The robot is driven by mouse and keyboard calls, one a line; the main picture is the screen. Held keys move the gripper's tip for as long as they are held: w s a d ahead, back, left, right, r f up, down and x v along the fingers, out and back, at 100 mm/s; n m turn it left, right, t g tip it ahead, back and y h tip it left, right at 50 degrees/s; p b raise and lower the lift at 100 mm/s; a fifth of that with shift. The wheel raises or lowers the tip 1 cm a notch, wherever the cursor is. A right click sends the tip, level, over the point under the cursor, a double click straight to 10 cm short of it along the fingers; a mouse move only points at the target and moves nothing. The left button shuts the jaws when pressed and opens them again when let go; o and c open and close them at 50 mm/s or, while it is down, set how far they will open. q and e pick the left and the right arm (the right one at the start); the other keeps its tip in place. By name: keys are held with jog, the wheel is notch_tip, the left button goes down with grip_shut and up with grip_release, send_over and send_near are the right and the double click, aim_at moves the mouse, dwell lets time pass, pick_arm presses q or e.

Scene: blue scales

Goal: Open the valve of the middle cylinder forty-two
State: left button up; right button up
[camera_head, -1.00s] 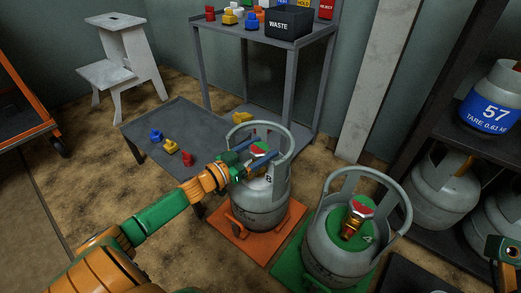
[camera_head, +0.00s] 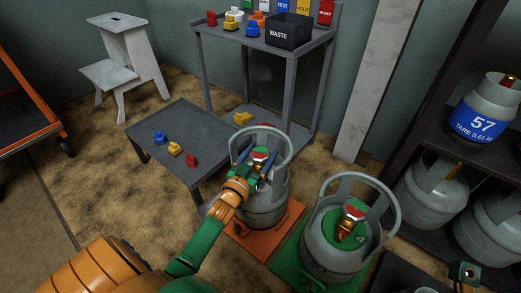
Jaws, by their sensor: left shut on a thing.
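A grey cylinder (camera_head: 262,208) stands upright on an orange scale (camera_head: 265,240). Its red and white valve handwheel (camera_head: 260,153) is inside the collar. My left gripper (camera_head: 258,163) reaches in through the collar and is shut on this valve, its fingers on either side of the wheel. A second grey cylinder (camera_head: 330,262) stands on a green scale (camera_head: 287,262). Its green top bears a partly hidden number that starts with 4. Its red and white valve (camera_head: 354,209) is free, with no gripper on it.
A low grey table (camera_head: 185,120) with coloured pieces stands behind on the left. A taller bench (camera_head: 318,45) holds a black waste bin (camera_head: 288,28). A dark platform (camera_head: 395,280) shows at bottom right.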

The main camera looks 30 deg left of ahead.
pick_arm(q)
jog(key=shift+n+y, duration=0.6)
jog(key=shift+y, duration=0.6)
jog(key=o, duration=1.2)
jog(key=shift+o, duration=0.2)
jog(key=shift+h, duration=0.5)
